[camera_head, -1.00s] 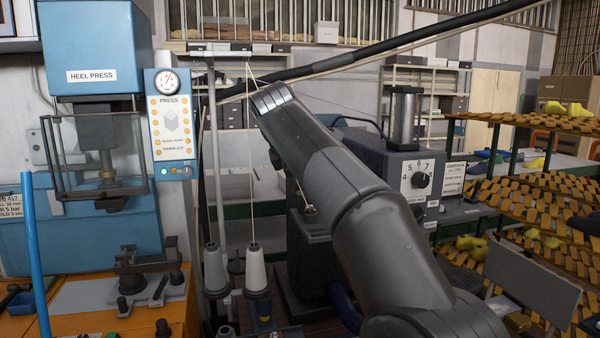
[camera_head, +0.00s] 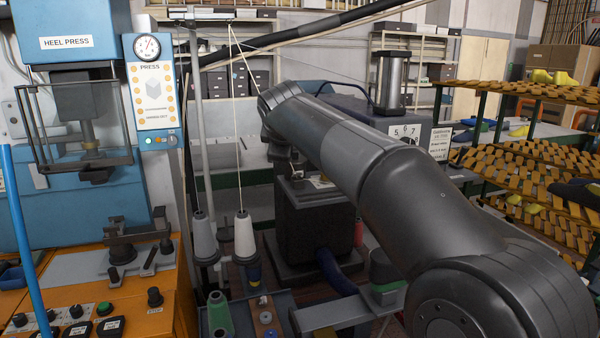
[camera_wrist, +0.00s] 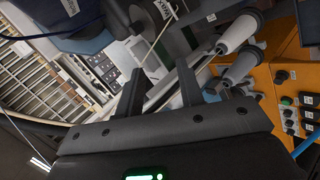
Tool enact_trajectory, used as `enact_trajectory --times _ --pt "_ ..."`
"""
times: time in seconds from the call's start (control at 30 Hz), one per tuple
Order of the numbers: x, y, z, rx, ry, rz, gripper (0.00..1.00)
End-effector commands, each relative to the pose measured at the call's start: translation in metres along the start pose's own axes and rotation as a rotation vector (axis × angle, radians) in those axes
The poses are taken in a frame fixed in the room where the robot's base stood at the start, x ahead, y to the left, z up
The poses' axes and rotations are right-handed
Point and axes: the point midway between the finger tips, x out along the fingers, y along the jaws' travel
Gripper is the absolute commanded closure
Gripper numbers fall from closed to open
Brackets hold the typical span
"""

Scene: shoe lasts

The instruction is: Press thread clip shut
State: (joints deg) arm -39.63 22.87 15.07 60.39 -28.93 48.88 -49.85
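In the wrist view the two dark fingers of my gripper (camera_wrist: 159,88) are apart, with nothing held between them. A pale thread (camera_wrist: 160,40) passes just beyond the fingertips. I cannot make out the thread clip in either view. In the head view, white thread (camera_head: 238,130) runs from the top of a thread stand (camera_head: 202,110) to a white cone (camera_head: 244,235). Another strand runs down toward the far end of my arm. My arm covers much of the dark machine (camera_head: 312,220), and my gripper cannot be clearly seen there.
A blue heel press (camera_head: 85,35) and an orange control bench (camera_head: 150,320) stand at the left. A rack of shoe lasts (camera_head: 530,160) stands at the right. A tray with spools (camera_head: 280,305) is low in front.

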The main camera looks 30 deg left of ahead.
Motion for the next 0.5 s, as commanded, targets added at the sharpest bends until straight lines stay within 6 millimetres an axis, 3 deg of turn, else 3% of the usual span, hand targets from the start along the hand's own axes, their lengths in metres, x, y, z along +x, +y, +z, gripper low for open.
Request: enact_trajectory --times 0.27,0.5 --pt "0.015 -0.029 0.016 0.44 0.243 0.115 0.65" --pt "0.005 -0.061 0.047 0.854 0.462 0.184 0.65"
